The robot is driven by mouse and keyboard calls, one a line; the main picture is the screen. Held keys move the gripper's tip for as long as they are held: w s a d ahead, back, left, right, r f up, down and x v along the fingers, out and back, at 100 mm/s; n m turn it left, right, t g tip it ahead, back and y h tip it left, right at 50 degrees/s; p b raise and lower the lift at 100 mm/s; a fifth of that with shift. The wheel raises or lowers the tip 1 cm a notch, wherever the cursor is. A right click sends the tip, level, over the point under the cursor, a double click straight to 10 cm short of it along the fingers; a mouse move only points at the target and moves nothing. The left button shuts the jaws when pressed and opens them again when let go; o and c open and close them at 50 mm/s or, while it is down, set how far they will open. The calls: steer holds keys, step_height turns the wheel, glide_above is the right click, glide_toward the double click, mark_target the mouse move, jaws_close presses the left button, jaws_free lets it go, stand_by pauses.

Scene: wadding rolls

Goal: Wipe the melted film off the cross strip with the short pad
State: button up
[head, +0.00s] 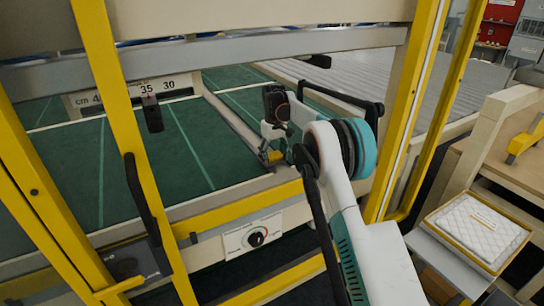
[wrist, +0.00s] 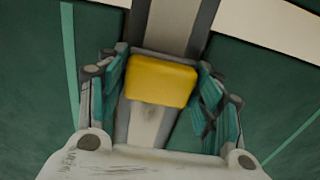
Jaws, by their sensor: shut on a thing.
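My gripper (wrist: 162,88) is shut on a yellow pad, the short pad (wrist: 160,80), with teal fingers on both sides. The pad lies over the grey cross strip (wrist: 171,25), which runs between green belt areas; I cannot tell whether they touch. A pale, whitish patch (wrist: 145,125) shows on the strip below the pad in the wrist view; it may be melted film. In the head view, my gripper (head: 272,157) is at the near end of the cross strip (head: 232,118), and the pad is a small yellow spot (head: 274,156).
Yellow frame posts (head: 120,110) and a grey upper bar (head: 250,45) surround the opening. A front panel with a black knob (head: 256,237) is below. A yellow-handled tool (head: 524,138) lies on the right bench. A tray of white quilted wadding (head: 475,232) stands at lower right.

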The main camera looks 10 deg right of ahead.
mark_target(280, 167)
steer(key=shift+s+d+b, duration=0.15)
steer(key=shift+s+d, duration=0.1)
steer(key=shift+s, duration=0.45)
steer(key=shift+s+d+b, duration=0.1)
steer(key=shift+s+d, duration=0.2)
steer(key=shift+s, duration=0.35)
steer(key=shift+s+d+b, duration=0.15)
steer(key=shift+s+d, duration=0.1)
steer(key=shift+s, duration=0.45)
steer(key=shift+c, duration=0.5)
steer(key=shift+a+r+p, duration=0.1)
steer(key=shift+r+p, duration=1.85)
steer(key=shift+r, duration=1.1)
steer(key=shift+w, duration=0.1)
